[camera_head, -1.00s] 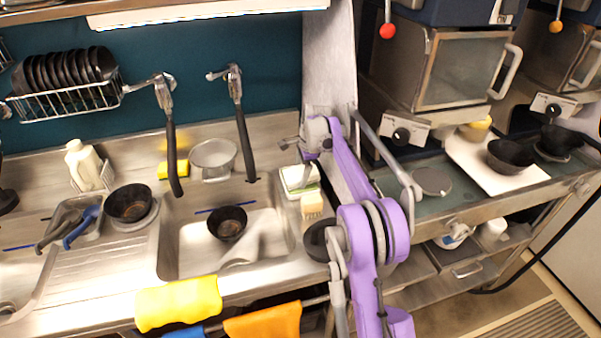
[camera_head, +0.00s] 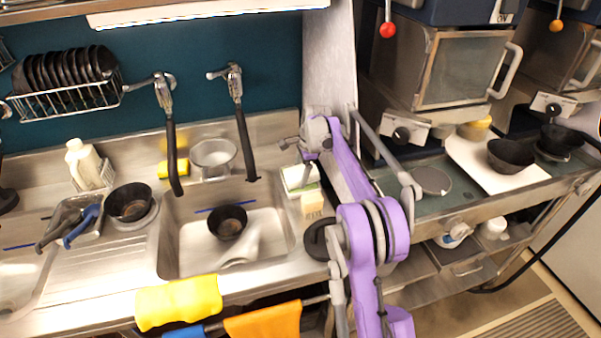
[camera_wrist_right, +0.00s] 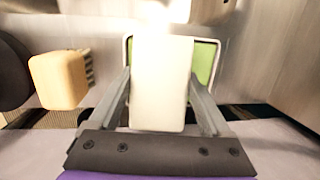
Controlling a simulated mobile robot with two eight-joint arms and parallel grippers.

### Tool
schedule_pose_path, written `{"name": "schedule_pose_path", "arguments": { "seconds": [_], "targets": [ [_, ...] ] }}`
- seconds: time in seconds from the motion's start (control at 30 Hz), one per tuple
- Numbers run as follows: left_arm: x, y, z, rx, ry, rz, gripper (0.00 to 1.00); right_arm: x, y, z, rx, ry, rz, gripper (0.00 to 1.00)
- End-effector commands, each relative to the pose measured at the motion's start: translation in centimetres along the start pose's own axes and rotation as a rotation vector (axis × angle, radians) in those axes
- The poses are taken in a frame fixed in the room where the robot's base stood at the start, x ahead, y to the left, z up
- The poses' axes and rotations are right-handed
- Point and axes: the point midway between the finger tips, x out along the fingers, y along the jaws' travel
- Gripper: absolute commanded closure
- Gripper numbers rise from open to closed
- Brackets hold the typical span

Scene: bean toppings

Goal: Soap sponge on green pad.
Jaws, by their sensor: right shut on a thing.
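My right gripper (camera_wrist_right: 160,97) is shut on a pale white block (camera_wrist_right: 160,85), probably the soap sponge. The block stands between the two fingers in the right wrist view. Behind it is the green pad (camera_wrist_right: 204,62) in a white-rimmed tray, its middle hidden by the block. I cannot tell whether the block touches the pad. In the head view the green pad (camera_head: 304,188) shows as a thin strip at the sink's right back corner, with my right gripper (camera_head: 308,178) right over it. My left gripper is not in view.
A tan-topped brush (camera_wrist_right: 57,80) stands beside the tray. A dark round bowl (camera_head: 320,240) is nearby. The sink holds a black bowl (camera_head: 228,222). A yellow sponge (camera_head: 173,168) and a clear container (camera_head: 213,158) sit behind the sink.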

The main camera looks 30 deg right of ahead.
Motion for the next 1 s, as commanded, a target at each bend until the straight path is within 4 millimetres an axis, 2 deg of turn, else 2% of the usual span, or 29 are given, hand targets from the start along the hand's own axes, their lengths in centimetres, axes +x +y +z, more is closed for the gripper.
{"name": "schedule_pose_path", "arguments": {
  "seconds": [0.47, 1.0],
  "targets": [
    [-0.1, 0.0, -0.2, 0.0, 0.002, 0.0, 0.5, -0.3, -0.1, 0.0, 0.0, 0.001, 0.0, 0.63],
    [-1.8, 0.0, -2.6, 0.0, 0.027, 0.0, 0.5, -4.6, -0.8, 0.7, 0.0, 0.0, -0.002, 0.63]
  ]
}}
